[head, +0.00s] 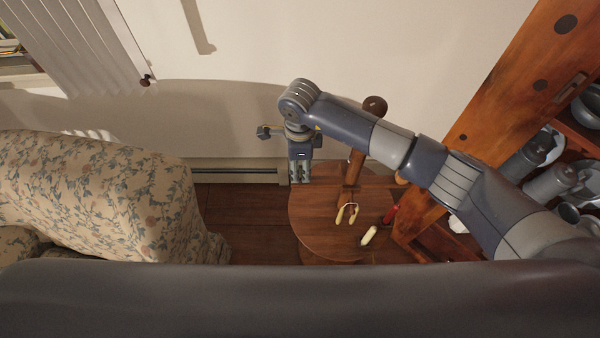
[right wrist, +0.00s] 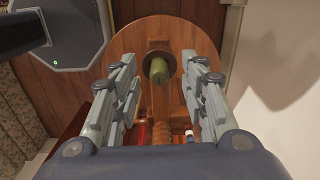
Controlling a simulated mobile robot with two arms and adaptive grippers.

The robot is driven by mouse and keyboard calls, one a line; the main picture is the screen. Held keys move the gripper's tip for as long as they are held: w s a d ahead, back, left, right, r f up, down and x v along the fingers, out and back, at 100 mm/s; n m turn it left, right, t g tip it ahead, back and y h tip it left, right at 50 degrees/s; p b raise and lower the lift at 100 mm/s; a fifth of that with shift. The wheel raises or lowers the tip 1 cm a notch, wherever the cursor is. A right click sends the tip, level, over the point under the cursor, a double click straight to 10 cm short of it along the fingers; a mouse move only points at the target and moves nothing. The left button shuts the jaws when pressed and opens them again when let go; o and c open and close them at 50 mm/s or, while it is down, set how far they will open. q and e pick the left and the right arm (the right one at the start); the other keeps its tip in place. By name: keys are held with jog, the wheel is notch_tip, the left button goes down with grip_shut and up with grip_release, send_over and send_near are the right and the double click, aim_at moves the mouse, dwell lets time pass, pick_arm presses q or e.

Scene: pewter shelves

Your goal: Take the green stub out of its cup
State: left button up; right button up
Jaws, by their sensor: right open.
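The green stub (right wrist: 158,70) stands in a dark cup (right wrist: 159,48), its rounded end toward the camera in the right wrist view. My right gripper (right wrist: 158,74) is open, with one finger to the left and one to the right of the stub; I see no contact. In the head view my right gripper (head: 300,174) points down at the table's left back edge, and the stub and cup cannot be made out there. My left gripper is not in view.
The round table (head: 320,220) carries a wooden post (head: 352,178), yellow tongs-like pieces (head: 347,213), a pale yellow stick (head: 369,236) and a red item (head: 390,214). A wooden shelf unit (head: 510,90) stands right, a floral sofa (head: 90,195) left. The wall (head: 240,130) is close behind.

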jog(key=shift+r, duration=0.1)
jog(key=c, duration=0.9)
jog(key=shift+r, duration=0.1)
jog(key=shift+c, duration=0.2)
